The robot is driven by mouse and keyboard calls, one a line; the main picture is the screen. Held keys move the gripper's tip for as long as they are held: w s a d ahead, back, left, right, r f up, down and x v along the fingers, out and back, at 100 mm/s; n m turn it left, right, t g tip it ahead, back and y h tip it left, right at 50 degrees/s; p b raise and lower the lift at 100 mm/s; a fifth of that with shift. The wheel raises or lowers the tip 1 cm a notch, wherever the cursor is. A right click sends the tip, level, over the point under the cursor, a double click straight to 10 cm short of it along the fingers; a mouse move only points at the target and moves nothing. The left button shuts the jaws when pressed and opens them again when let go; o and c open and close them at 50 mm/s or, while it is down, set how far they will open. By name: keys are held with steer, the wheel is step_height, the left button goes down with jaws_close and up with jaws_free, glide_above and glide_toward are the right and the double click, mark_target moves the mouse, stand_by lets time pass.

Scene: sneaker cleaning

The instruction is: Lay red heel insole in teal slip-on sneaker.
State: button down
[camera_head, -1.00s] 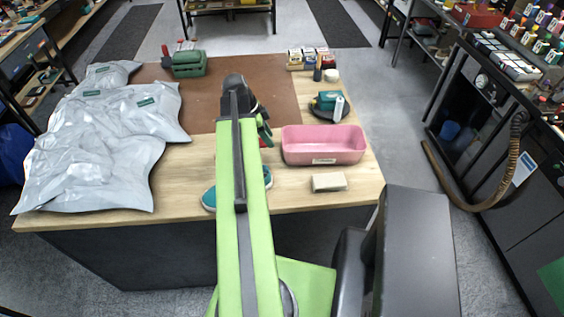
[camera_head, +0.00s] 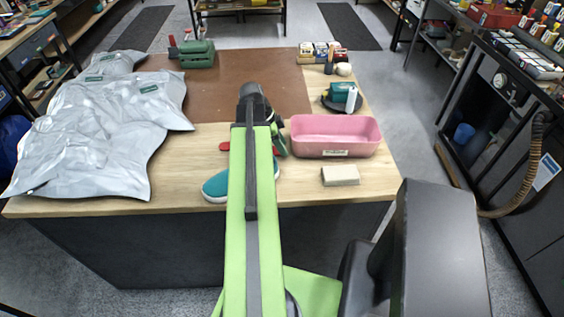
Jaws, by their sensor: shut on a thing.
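The teal slip-on sneaker (camera_head: 214,188) with a white sole lies near the front edge of the table. My arm crosses over it and hides its middle. My gripper (camera_head: 278,143) is above the table just behind the sneaker, mostly hidden by my own arm. A bit of the red heel insole (camera_head: 276,151) shows at the gripper, which is shut on it. Another red piece (camera_head: 225,146) shows just left of my arm; I cannot tell whether it is separate.
A pink tub (camera_head: 335,150) and a beige block (camera_head: 340,176) are to the right. A grey plastic bag (camera_head: 100,130) covers the left side. A green box (camera_head: 196,54), small boxes (camera_head: 322,52) and a teal-and-black item (camera_head: 338,97) stand farther back. The brown mat (camera_head: 225,92) is largely clear.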

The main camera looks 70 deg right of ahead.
steer(key=shift+f, duration=0.1)
step_height(320, 180, down, 4)
steer(key=b, duration=0.4)
steer(key=shift+r+p, duration=0.2)
steer(key=shift+p, duration=0.1)
steer(key=shift+f, duration=0.25)
steer(key=c, duration=0.9)
jaws_free()
steer(key=shift+r, duration=0.1)
